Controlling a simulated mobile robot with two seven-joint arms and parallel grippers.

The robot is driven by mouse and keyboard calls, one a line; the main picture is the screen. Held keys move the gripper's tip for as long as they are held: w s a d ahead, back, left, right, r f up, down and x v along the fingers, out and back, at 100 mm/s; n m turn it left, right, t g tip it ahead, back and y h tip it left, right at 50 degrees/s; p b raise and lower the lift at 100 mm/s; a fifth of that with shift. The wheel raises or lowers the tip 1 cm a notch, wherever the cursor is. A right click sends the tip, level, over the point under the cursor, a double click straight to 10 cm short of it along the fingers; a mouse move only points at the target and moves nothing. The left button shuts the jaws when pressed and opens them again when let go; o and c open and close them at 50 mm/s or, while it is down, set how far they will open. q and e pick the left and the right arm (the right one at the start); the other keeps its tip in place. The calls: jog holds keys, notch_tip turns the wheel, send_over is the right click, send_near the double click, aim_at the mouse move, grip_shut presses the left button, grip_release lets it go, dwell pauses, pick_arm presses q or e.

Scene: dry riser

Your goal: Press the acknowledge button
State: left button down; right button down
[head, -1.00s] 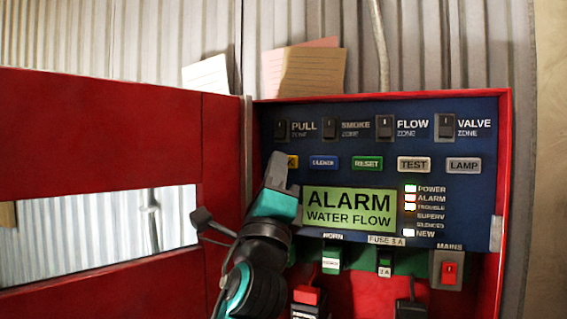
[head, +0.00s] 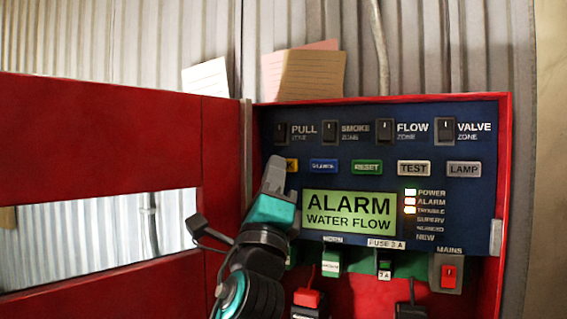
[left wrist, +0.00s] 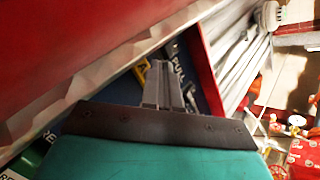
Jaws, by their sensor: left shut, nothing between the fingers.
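The yellow acknowledge button (head: 292,165) is at the left end of the button row on the blue panel (head: 390,148). Only its right end, with a letter K, shows in the head view; my left gripper (head: 275,160) covers the rest. The left gripper is shut and empty, its tip in front of or at the button. I cannot tell whether it touches. In the left wrist view the shut fingers (left wrist: 162,70) point at the panel, with the yellow button (left wrist: 142,72) just left of them. The display (head: 348,211) reads ALARM WATER FLOW. My right gripper is not in view.
The red cabinet door (head: 100,125) stands open at the left. Blue SILENCE (head: 323,166), green RESET (head: 366,167), TEST (head: 413,168) and LAMP (head: 463,169) buttons continue the row. Zone switches (head: 384,131) are above. A red mains switch (head: 449,275) is lower right.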

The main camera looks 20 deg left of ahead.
pick_arm(q)
jog(key=shift+s, duration=0.25)
jog(key=s+p, duration=0.1)
jog(key=s, duration=0.4)
jog(key=shift+d+p, duration=0.15)
jog(key=shift+p, duration=0.2)
dwell(0.5)
dwell(0.3)
